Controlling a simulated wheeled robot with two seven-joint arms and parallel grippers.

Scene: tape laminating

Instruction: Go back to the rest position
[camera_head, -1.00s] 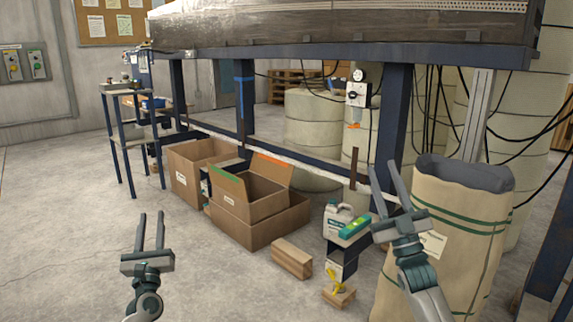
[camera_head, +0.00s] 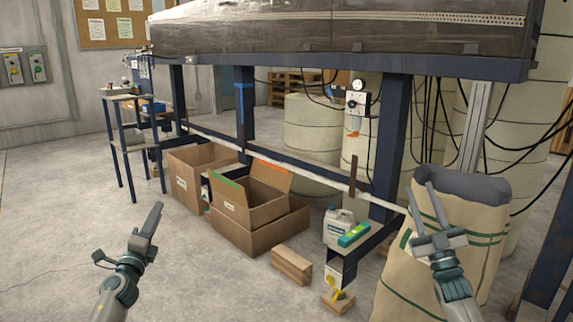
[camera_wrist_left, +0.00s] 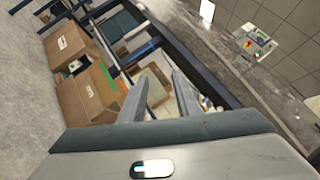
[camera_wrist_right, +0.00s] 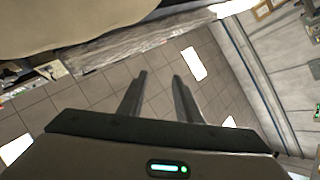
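My left gripper (camera_head: 152,222) is over the bare floor at the lower left of the head view. Its fingers nearly overlap there, but in the left wrist view (camera_wrist_left: 164,76) they stand apart with nothing held between them. My right gripper (camera_head: 419,188) is in front of the large beige sack (camera_head: 455,245) at the right. Its fingers point up and are spread, and in the right wrist view (camera_wrist_right: 159,75) the gap between them is empty. Neither gripper touches anything that I can see.
A raised blue-framed bench (camera_head: 340,66) carries a long grey, plastic-looking block (camera_head: 330,30). Open cardboard boxes (camera_head: 245,225) stand below it. A white canister (camera_head: 338,226), a green box (camera_head: 353,235) and a wooden block (camera_head: 291,265) are nearby.

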